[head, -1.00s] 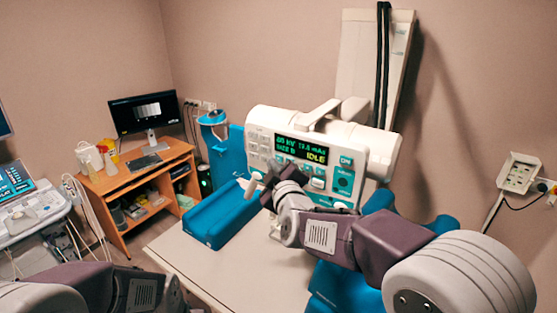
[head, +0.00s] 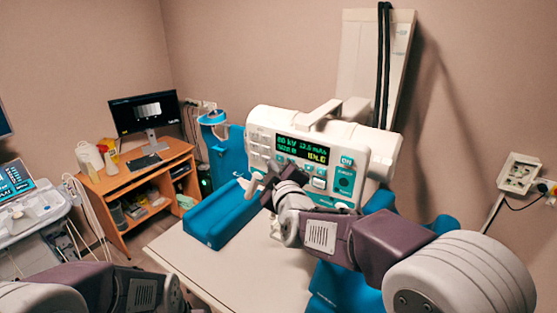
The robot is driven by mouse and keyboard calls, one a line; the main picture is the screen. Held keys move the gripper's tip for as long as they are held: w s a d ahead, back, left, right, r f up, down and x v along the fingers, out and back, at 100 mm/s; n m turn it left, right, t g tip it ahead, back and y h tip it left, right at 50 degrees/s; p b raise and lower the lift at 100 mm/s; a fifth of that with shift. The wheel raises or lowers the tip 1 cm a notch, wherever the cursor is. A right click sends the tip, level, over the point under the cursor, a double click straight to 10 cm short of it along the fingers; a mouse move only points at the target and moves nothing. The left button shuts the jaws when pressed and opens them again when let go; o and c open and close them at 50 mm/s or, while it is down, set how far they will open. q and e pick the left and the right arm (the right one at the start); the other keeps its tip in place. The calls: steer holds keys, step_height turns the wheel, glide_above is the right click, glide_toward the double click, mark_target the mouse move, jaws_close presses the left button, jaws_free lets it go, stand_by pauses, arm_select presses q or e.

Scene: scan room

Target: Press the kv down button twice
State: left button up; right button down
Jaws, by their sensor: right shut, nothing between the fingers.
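The x-ray unit's white control panel (head: 262,140) faces me, with a lit display (head: 302,150) that seems to read about 80 kV and IDLE. Teal and white buttons sit below and beside the display; their small labels are too blurred to tell which is kv down. My right gripper (head: 250,187) is shut and empty, its white fingertips at the lower left part of the panel. I cannot tell whether they touch it. My right wrist hides some of the panel's lower middle. Part of my left arm shows at bottom left, but its gripper is out of view.
A pale table (head: 205,262) lies under my right arm, with a blue padded block (head: 215,220) on it. A wooden desk (head: 135,181) with a monitor (head: 143,112) stands at left. Another console (head: 35,205) is at far left. A wall socket box (head: 519,174) is at right.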

steer(key=shift+w+d, duration=0.3)
steer(key=shift+w, duration=0.15)
stand_by(0.4)
steer(key=s+a+p, duration=0.2)
steer(key=s+a, duration=0.2)
steer(key=s, duration=0.1)
steer(key=shift+s, duration=0.4)
stand_by(0.3)
stand_by(2.4)
